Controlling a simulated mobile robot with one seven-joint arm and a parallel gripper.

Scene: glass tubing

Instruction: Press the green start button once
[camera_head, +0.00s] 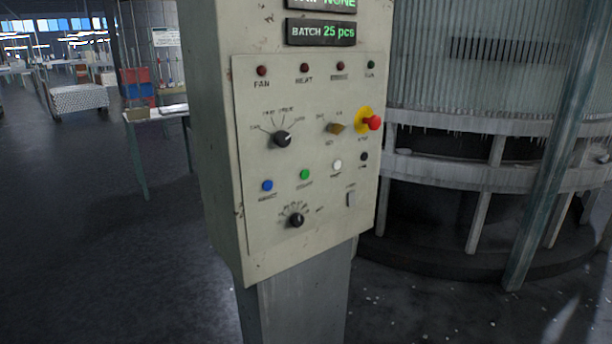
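The green button (305,174) is a small round button on the front of a beige control panel (262,250). It sits in a row between a blue button (267,186) on its left and a white button (337,165) on its right. The label under it is too blurred to read surely. Nothing covers the green button. My gripper is not in view.
A red emergency-stop knob (375,123) on a yellow plate juts out at the panel's right. Black rotary knobs (283,139) sit above and below the buttons. A large round glass-tubing machine (480,120) stands behind right. A side table (156,113) stands left; the floor before it is clear.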

